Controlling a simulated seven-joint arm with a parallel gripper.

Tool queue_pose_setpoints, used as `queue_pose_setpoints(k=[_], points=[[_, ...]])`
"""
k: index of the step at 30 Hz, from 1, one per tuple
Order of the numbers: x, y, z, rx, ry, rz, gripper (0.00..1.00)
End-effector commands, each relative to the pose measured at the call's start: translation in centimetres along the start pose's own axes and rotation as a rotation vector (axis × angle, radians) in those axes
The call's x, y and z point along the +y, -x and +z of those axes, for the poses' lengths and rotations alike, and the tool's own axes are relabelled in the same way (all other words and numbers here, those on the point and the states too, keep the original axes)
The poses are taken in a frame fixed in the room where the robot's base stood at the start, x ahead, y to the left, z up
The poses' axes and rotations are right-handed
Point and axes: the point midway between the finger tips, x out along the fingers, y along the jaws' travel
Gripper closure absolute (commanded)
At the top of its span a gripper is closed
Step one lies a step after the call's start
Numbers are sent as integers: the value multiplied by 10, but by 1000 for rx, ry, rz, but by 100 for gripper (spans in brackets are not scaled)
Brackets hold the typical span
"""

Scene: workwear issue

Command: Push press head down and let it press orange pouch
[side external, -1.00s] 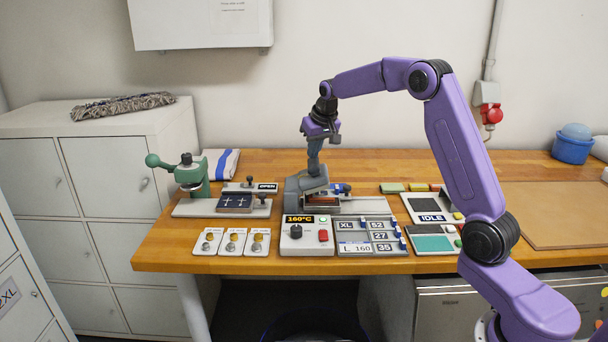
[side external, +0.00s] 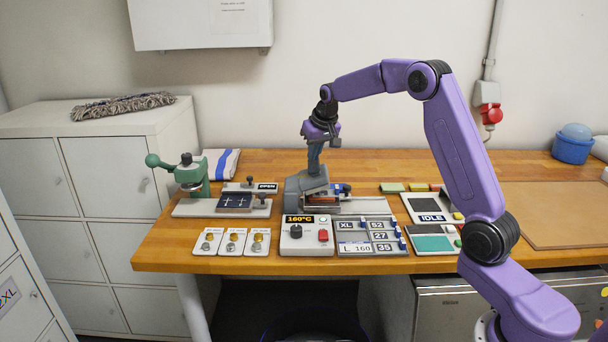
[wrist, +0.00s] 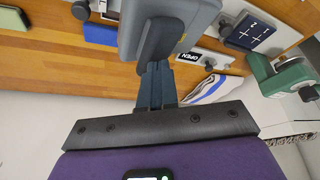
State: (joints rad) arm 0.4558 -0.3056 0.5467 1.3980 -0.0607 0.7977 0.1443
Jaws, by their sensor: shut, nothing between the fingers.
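The press head (side external: 306,181) is a grey block on the heat press at the middle of the bench, low over the press bed. It also fills the top of the wrist view (wrist: 181,12). My gripper (side external: 314,171) is shut and empty, pointing down, with its fingertips at the top of the press head. In the wrist view, my gripper's fingers (wrist: 155,72) are together and meet a dark grey raised part of the head. A thin orange-brown strip (side external: 312,200) shows under the head, perhaps the orange pouch; most of it is hidden.
The control box (side external: 307,238) reading 160°C stands in front of the press. A green hand press (side external: 196,178) is to the left. A size tray (side external: 371,237) and the IDLE panel (side external: 431,208) are to the right. Bare bench lies behind the press.

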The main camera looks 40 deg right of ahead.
Motion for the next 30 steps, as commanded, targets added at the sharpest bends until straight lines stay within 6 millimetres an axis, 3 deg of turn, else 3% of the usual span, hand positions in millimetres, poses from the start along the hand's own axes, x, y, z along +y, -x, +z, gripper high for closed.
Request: queue_pose_setpoints(k=[30], points=[[10,-12,12,-5,0,-1,100]])
